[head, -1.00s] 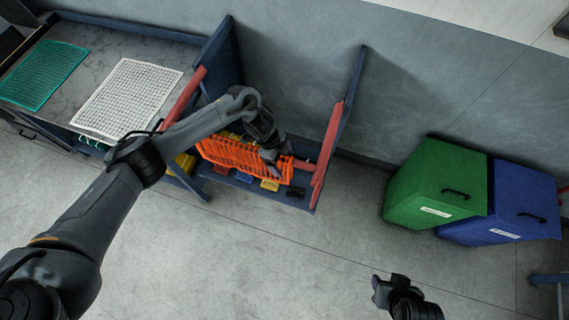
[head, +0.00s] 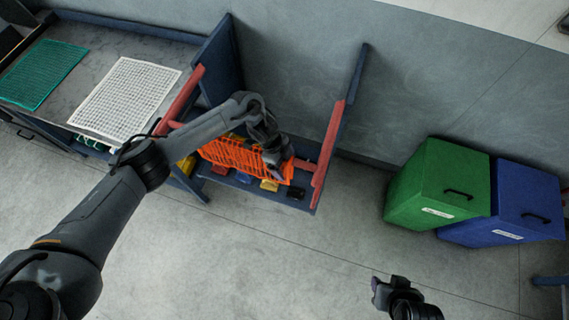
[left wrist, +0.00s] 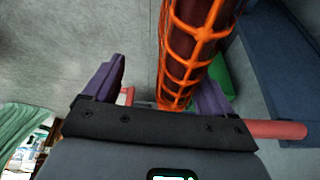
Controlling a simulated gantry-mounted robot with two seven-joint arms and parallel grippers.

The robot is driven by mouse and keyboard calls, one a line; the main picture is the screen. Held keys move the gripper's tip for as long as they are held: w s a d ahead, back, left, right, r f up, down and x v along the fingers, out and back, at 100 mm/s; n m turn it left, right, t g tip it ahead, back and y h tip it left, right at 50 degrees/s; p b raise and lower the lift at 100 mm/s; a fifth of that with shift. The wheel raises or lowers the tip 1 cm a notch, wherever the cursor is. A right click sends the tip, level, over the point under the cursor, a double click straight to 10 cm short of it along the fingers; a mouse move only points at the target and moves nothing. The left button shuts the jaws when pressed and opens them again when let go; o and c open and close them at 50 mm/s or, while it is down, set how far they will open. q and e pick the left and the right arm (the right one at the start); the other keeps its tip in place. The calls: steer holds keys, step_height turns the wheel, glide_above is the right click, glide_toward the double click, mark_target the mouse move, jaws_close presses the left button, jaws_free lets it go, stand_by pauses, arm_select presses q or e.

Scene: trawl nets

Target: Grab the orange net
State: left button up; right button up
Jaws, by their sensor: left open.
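The orange net (head: 232,154) hangs over a red bar in the blue rack, in the middle of the head view. In the left wrist view the orange net (left wrist: 190,45) runs around a dark red roll, close in front of the jaws. My left gripper (head: 274,168) is at the right end of the net. In the left wrist view its two purple fingers (left wrist: 158,95) are apart, with the net's lower end between them or just beyond; I cannot tell if they touch. My right gripper (head: 380,290) is at the bottom of the head view, away from the net; its jaws are unclear.
The blue rack (head: 357,75) has upright side panels with red rails. A table at left holds a green net (head: 40,73) and a white net (head: 126,100). A green bin (head: 437,185) and a blue bin (head: 520,200) stand at right. Open floor lies in front.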

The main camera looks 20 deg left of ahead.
arm_select(q)
steer(key=shift+c, duration=0.2)
steer(key=c, duration=1.1)
step_height(320, 180, up, 12)
steer(key=p, duration=1)
steer(key=shift+f+p, duration=0.25)
steer(key=shift+p, duration=0.05)
jaws_close()
steer(key=shift+r, duration=0.25)
